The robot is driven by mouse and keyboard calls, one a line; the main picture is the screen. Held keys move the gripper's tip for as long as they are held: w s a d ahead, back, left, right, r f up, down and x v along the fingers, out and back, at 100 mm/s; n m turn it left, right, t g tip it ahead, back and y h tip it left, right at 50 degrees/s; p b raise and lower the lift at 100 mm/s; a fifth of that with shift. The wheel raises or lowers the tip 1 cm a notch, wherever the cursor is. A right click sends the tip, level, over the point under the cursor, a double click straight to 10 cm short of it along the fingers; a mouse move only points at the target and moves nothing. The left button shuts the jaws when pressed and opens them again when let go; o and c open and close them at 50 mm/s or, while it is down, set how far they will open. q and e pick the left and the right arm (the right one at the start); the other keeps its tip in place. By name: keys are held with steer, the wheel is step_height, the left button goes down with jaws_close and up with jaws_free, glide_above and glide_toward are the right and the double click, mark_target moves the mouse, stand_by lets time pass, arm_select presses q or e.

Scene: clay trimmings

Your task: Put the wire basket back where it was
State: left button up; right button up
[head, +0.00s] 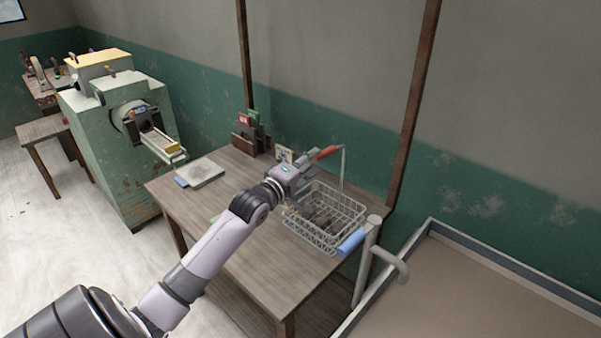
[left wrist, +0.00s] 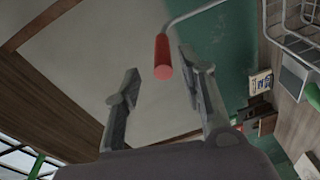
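The wire basket (head: 312,231) stands on the right part of the wooden table (head: 262,245). It has a raised wire handle with a red grip (head: 325,153) on its far side and a blue grip (head: 350,242) on its near right side. My left gripper (head: 309,158) is above the basket's far left side, close to the red grip. In the left wrist view my left gripper (left wrist: 160,84) has its fingers wide apart. The red grip (left wrist: 162,57) shows between the fingertips there; I cannot tell whether it touches them. My right gripper is out of view.
A pad or book (head: 201,172) lies on the table's left part. A dark rack (head: 246,140) and a small card (head: 284,154) stand at the back. A green machine (head: 120,150) is to the left. A grey post (head: 365,262) and a framed tray-like surface (head: 480,295) are at right.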

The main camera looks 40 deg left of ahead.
arm_select(q)
steer(key=s, duration=0.4)
steer(key=shift+s+d+r, duration=0.1)
steer(key=shift+s+d, duration=0.05)
steer(key=shift+s, duration=0.25)
